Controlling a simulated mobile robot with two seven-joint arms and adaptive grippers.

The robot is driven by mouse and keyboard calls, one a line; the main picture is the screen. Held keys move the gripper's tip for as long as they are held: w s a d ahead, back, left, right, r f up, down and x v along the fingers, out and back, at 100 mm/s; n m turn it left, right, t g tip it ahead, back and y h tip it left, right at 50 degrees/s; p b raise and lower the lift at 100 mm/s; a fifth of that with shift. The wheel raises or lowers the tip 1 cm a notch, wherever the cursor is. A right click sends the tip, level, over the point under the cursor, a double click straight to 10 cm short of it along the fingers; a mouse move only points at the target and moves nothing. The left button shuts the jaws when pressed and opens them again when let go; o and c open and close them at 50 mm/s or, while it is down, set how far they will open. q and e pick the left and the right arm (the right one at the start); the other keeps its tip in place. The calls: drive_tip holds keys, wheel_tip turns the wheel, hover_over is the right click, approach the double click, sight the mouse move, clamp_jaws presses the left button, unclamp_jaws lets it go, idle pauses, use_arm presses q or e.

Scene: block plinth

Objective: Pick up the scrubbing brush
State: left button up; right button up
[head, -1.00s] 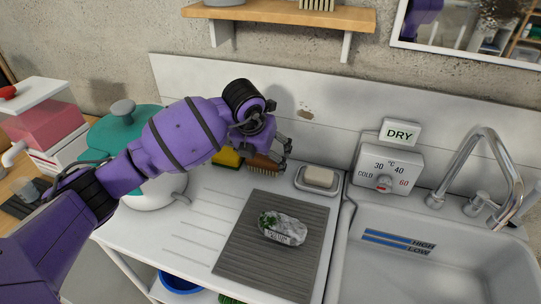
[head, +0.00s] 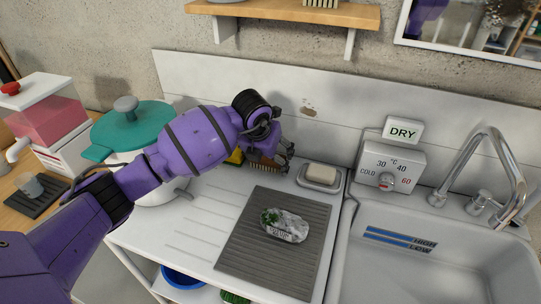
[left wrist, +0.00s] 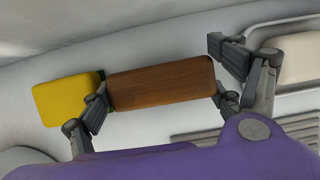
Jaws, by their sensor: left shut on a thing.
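The scrubbing brush (head: 262,166) has a brown wooden back and pale bristles. It is on the draining surface near the back panel, partly hidden by my left gripper (head: 272,157). In the left wrist view the brush's brown back (left wrist: 160,82) lies between the fingers of the left gripper (left wrist: 163,93), with a finger near each end. The left gripper is shut on the brush. I cannot tell whether the brush is clear of the surface. My right gripper is not in view.
A yellow sponge (head: 235,158) sits just left of the brush. A soap dish with soap (head: 321,174) is to its right. A ribbed grey mat (head: 262,262) bears a wrapped package (head: 284,226). A pot with a teal lid (head: 130,128) stands left; the sink (head: 440,270) is right.

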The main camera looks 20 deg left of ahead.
use_arm(q)
drive_tip(key=shift+r, duration=0.1)
drive_tip(key=shift+r, duration=0.5)
wheel_tip(320, 180, up, 2)
drive_tip(key=shift+s+r, duration=0.1)
drive_tip(key=shift+r, duration=0.1)
drive_tip(key=s+d+r, duration=0.3)
drive_tip(key=s+r, duration=0.6)
drive_tip(key=s, duration=0.4)
drive_tip(key=shift+s+r+b, duration=0.25)
drive_tip(key=shift+b, duration=0.05)
